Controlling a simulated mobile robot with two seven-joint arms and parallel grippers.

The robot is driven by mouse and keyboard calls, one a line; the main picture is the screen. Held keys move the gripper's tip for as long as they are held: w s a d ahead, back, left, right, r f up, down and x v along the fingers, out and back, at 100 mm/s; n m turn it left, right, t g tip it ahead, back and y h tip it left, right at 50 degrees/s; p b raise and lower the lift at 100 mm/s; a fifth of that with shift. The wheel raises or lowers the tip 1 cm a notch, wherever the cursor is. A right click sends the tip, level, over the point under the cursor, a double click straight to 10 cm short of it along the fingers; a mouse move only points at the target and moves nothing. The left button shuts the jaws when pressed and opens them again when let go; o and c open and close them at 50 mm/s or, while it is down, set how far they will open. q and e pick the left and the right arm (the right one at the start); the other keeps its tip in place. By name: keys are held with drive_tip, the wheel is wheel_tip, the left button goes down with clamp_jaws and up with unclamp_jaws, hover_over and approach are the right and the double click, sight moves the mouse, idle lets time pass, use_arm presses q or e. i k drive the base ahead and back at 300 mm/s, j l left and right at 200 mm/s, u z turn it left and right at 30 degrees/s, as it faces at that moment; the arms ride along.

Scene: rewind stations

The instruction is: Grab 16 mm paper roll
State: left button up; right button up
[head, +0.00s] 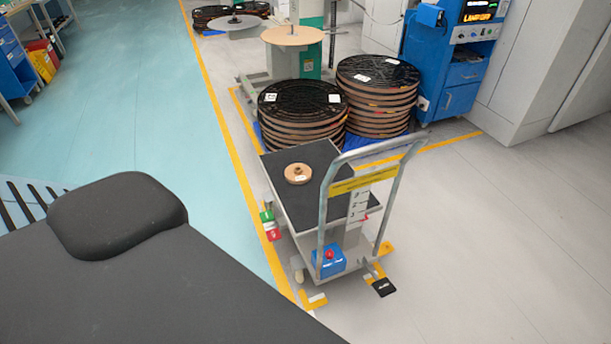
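A small tan paper roll (298,174) lies flat on the dark top of a push cart (275,160) in the middle of the head view. A hole or core shows at its centre. Its width cannot be read from here. Neither of my grippers is in view, so nothing shows between them and the roll.
The cart's grey handle (408,165) rises on its right side. Stacks of large black-topped reels (302,100) stand behind it, with a tan disc (292,35) on a stand and a blue machine (462,72). The teal floor (130,100) left of the yellow line is largely clear.

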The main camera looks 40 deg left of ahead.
sight(298, 172)
drive_tip(key=i+l+z, duration=0.25)
drive_tip(key=l+z, duration=0.25)
drive_tip(key=l, duration=0.25)
drive_tip(key=i+l+z, duration=0.45)
drive_tip(key=l, duration=0.2)
drive_tip(key=i+l+z, duration=1)
drive_tip(key=i+u, duration=0.45)
drive_tip(key=i+l+u, duration=0.2)
drive_tip(key=i+u, duration=0.2)
drive_tip(key=i, duration=0.15)
drive_tip(key=i+j+u, duration=0.15)
drive_tip(key=i+u, duration=0.4)
drive_tip(key=u, duration=0.25)
drive_tip(key=i+u, duration=0.4)
drive_tip(key=i+j+u, duration=0.1)
drive_tip(key=i+u, duration=0.4)
drive_tip(key=i+l+u, duration=0.1)
drive_tip(key=i+u, duration=0.35)
drive_tip(key=i+j+u, duration=0.1)
drive_tip(key=i+u, duration=0.35)
drive_tip(key=i, duration=0.2)
drive_tip(key=i+l+u, duration=0.15)
drive_tip(key=i+u, duration=0.25)
drive_tip(key=i, duration=0.2)
drive_tip(key=i+u, duration=0.4)
drive_tip(key=i, duration=0.2)
drive_tip(key=i+l+u, duration=0.15)
drive_tip(key=i+u, duration=0.25)
drive_tip(key=i, duration=0.2)
